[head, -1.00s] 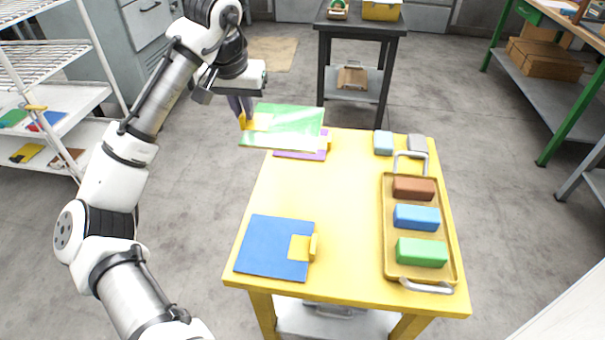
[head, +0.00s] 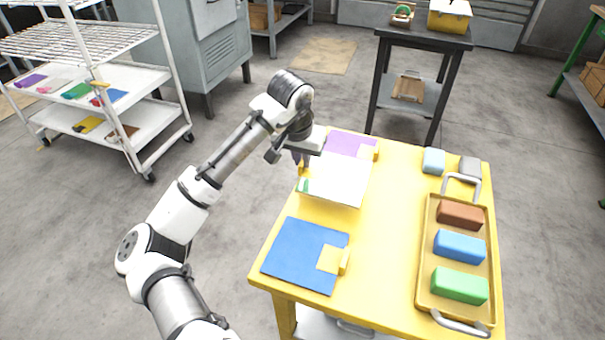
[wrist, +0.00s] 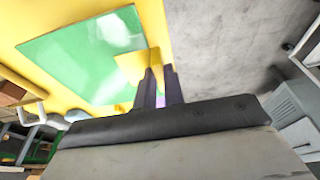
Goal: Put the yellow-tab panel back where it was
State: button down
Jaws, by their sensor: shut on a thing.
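My gripper (head: 301,166) is shut on the yellow tab (wrist: 131,67) of a green panel (wrist: 75,58). In the head view the panel (head: 337,182) looks mostly white from glare, with green at its left corner. It is at the left part of the yellow table (head: 385,240), between a purple panel (head: 347,144) behind and a blue panel (head: 300,255) in front. Both of those lie on the table and have yellow tabs too. I cannot tell whether the green panel touches the tabletop. The gripper fingers (wrist: 160,80) show at the tab in the wrist view.
A tan tray (head: 427,300) with brown, blue and green blocks stands at the table's right. Two small blocks, light blue (head: 433,161) and grey (head: 469,168), lie behind it. A white shelf cart (head: 150,120) with coloured panels stands at the left. The table's middle strip is clear.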

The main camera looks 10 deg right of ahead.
aim_at(302, 174)
jog(key=shift+f, duration=2.55)
jog(key=shift+f, duration=0.15)
jog(key=c, duration=1.5)
grip_release()
